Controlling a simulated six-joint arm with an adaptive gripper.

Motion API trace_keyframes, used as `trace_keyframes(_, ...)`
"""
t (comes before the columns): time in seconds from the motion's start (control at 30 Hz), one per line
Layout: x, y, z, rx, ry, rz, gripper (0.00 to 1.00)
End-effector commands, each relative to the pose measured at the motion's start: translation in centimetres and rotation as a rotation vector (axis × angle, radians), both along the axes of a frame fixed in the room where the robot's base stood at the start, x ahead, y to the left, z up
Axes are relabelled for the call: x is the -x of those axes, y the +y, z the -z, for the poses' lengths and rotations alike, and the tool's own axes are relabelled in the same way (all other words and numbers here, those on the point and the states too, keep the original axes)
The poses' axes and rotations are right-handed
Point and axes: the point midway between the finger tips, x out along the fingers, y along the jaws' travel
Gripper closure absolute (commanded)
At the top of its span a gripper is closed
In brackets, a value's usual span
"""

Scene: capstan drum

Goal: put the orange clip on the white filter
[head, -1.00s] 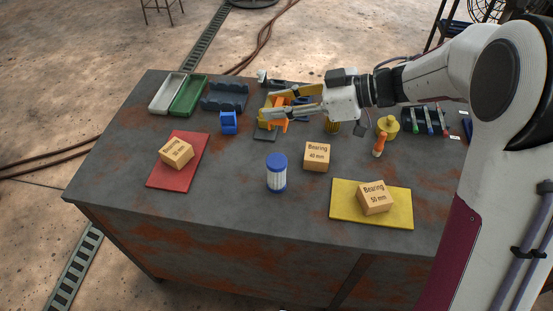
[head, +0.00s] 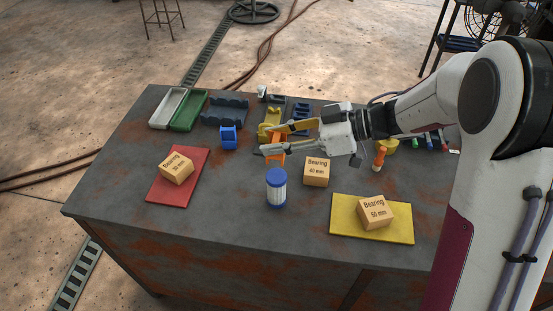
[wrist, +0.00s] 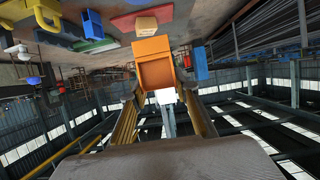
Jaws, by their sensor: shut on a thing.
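The white filter (head: 277,188) is an upright white cylinder with blue end caps, standing on the table in the head view. My gripper (head: 267,142) is shut on the orange clip (head: 278,137) and holds it above the table, behind the filter. In the wrist view the clip (wrist: 154,62) sits between the fingertips, with its orange face toward the camera. The clip's far side is hidden.
A box marked Bearing 40 mm (head: 317,171) stands right of the filter. A red mat (head: 194,182) and a yellow mat (head: 345,228) each carry a box. A blue block (head: 229,138), trays (head: 187,111) and holders stand behind. Table in front of the filter is clear.

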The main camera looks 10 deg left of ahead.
Motion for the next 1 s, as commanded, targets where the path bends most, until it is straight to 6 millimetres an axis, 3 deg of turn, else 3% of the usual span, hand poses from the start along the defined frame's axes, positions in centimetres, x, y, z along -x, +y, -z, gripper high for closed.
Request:
trace_keyframes(0.2, 0.0, 0.0, 2.3, 0.001, 0.001, 0.0, 0.87)
trace_keyframes(0.67, 0.0, 0.0, 2.7, 0.0, 0.0, 0.0, 0.87)
trace_keyframes(1.0, 0.0, 0.0, 5.8, 0.0, 0.002, 0.001, 0.87)
